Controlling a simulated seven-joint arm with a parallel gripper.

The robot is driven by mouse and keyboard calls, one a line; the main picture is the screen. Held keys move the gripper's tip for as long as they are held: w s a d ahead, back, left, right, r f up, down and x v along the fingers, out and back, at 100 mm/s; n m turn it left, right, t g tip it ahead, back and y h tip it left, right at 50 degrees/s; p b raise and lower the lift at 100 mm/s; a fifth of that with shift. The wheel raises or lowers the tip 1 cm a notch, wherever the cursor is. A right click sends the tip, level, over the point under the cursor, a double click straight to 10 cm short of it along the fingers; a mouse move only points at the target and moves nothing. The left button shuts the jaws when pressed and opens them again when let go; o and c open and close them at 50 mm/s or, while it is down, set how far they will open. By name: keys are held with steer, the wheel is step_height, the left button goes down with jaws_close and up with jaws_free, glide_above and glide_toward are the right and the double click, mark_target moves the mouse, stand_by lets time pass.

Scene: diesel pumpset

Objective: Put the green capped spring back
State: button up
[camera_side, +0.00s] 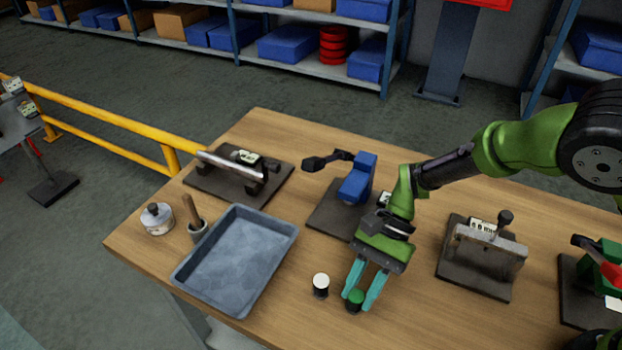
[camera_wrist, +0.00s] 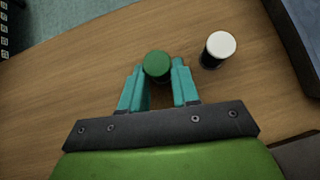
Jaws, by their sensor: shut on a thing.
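The green capped spring (camera_side: 356,297) stands near the front edge of the wooden table, with its green cap up and a dark body below. My gripper (camera_side: 360,299) reaches down to it with its two teal fingers shut on it, one at each side. In the wrist view the green cap (camera_wrist: 157,64) sits between the fingertips (camera_wrist: 158,72). A white capped piece (camera_side: 321,284) stands upright just left of it in the side view; it shows to the right in the wrist view (camera_wrist: 219,48). I cannot tell whether the green one is clear of the table.
A grey tray (camera_side: 183,279) lies to the left. A blue device on a dark plate (camera_side: 331,222) stands behind my gripper, and a grey fixture (camera_side: 482,258) is to the right.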

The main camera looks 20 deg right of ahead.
steer(key=shift+f, duration=0.15)
steer(key=o, duration=0.9)
steer(key=shift+o, duration=0.2)
steer(key=shift+r, duration=0.2)
steer(key=v, duration=1.2)
steer(key=s+d+r+n+t+h, duration=0.2)
steer(key=s+d+r+t, duration=0.3)
steer(key=d, duration=0.5)
steer(key=s+d+r+n+t+h, duration=0.3)
steer(key=d+r+t, duration=0.4)
steer(key=d+r, duration=0.3)
steer(key=shift+s+d+n+t, duration=0.3)
steer(key=shift+s+n, duration=0.6)
steer(key=shift+s, duration=0.35)
